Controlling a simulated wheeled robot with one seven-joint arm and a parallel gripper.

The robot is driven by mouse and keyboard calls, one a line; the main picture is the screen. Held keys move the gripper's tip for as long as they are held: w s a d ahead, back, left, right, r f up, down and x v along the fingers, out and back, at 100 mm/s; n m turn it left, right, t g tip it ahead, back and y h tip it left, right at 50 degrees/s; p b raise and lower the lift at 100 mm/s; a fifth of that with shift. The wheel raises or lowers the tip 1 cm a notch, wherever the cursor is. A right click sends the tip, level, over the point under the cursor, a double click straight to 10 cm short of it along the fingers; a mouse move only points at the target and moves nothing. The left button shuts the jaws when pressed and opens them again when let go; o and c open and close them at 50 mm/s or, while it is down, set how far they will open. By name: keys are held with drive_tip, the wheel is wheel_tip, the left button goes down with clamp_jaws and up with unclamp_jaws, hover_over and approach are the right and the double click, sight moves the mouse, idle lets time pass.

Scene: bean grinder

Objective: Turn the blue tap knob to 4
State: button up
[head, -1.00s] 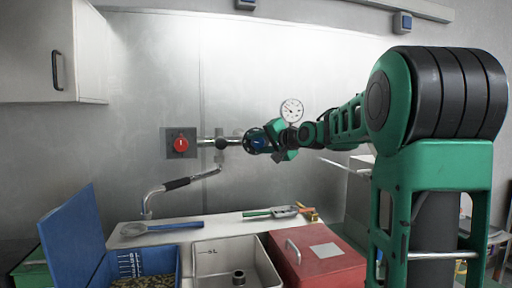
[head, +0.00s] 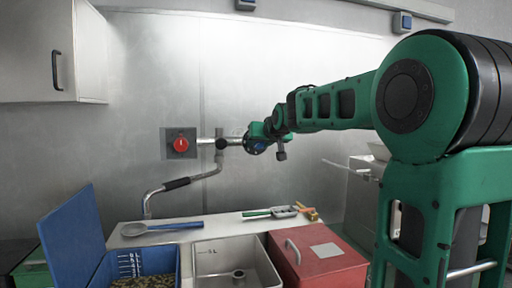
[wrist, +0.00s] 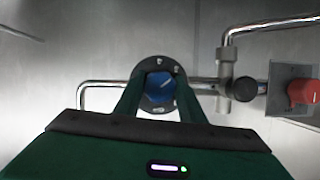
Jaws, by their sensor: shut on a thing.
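The blue tap knob (wrist: 160,87) sits in the middle of a dark round dial plate (wrist: 153,65) in the wrist view. A light pointer line shows on the knob, and small marks show on the plate, too small to read. My gripper (wrist: 158,92) has one finger on each side of the knob and is shut on it. In the head view my gripper (head: 260,138) is at the pipe on the back wall, and it mostly hides the knob.
A red knob (head: 181,145) on a grey plate is left along the pipe, with a swivel spout (head: 178,183) below.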

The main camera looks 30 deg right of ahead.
drive_tip(key=n+h, duration=0.2)
drive_tip(key=n, duration=0.1)
drive_tip(key=shift+f+g, duration=0.3)
drive_tip(key=shift+f, duration=0.05)
drive_tip(key=shift+n+h, duration=1)
drive_tip(key=shift+n, duration=0.4)
drive_tip(key=o, duration=1)
drive_tip(key=shift+o, duration=0.2)
drive_tip(key=shift+r, duration=0.2)
drive_tip(key=shift+s+a+r, duration=0.15)
drive_tip(key=shift+s+a, duration=0.05)
drive_tip(key=shift+s, duration=0.05)
drive_tip(key=v, duration=1)
